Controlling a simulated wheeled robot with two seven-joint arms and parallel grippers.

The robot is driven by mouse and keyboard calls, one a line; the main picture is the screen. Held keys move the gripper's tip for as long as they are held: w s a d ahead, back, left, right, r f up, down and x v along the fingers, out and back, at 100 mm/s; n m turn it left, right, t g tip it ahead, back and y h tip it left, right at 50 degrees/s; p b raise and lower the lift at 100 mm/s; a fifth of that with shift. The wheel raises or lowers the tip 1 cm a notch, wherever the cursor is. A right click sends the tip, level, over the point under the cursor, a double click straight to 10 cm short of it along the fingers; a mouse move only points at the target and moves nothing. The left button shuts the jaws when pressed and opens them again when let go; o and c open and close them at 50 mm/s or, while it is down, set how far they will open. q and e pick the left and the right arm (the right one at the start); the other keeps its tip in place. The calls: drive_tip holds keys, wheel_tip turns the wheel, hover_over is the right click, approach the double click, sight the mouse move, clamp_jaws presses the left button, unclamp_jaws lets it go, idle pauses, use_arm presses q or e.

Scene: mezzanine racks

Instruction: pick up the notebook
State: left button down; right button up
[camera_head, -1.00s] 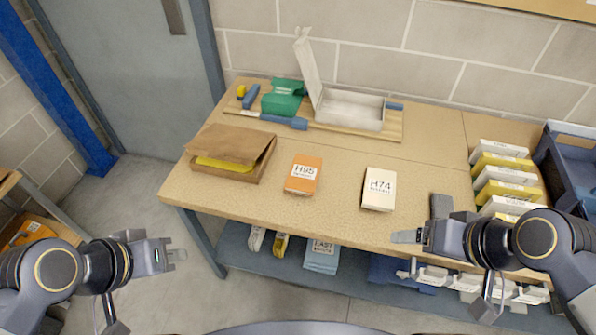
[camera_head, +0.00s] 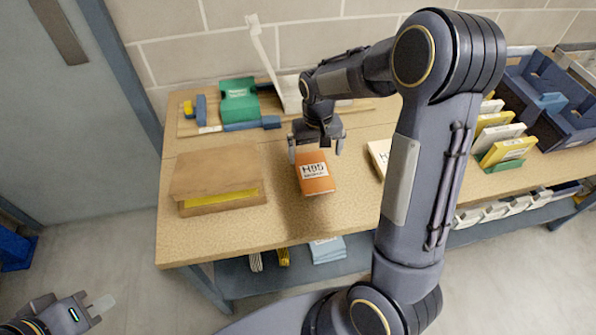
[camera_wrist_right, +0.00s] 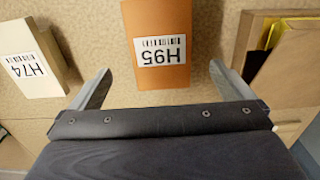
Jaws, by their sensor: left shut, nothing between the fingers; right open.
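An orange block-like item labelled H95 (camera_head: 315,177), which I take to be the notebook, lies flat on the wooden table; it also shows in the right wrist view (camera_wrist_right: 160,50). My right gripper (camera_head: 316,150) is open and empty above its far end. In the right wrist view the two fingers (camera_wrist_right: 160,68) stand apart, one on each side of the orange item, with gaps to it. My left gripper (camera_head: 98,307) is shut and empty at the lower left, away from the table.
A white H74 item (camera_head: 379,157) lies to the right, partly hidden by my right arm. A brown folder-like box (camera_head: 217,182) with yellow inside lies to the left. A green object (camera_head: 239,100) and an open white box stand behind. Blue bins (camera_head: 548,105) are at right.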

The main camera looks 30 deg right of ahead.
sight(314, 171)
wheel_tip(314, 171, down, 7)
drive_tip(key=shift+f+p, duration=0.1)
drive_tip(key=shift+p, duration=0.65)
drive_tip(key=shift+c, duration=0.4)
drive_tip(key=c, duration=0.9)
